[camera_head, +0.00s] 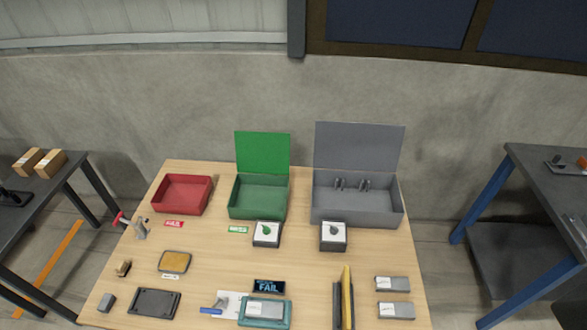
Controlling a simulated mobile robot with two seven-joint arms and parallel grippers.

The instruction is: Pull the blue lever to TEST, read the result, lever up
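The blue lever (211,310) lies low at the left side of the teal test fixture (283,318), near the bottom edge of the picture. A white plate (231,298) with markings sits behind it; any TEST wording there is too small to read. A light grey part with a label (264,308) lies in the fixture. The small dark display (268,287) behind the fixture reads FAIL in light blue letters. Neither of my grippers shows in this view.
An open red bin (183,179), a green box with raised lid (262,152) and a grey box with raised lid (358,150) stand at the back. Two dial-topped blocks (267,245) (333,248) stand before them. Two labelled parts (393,284) (396,311) lie at right.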

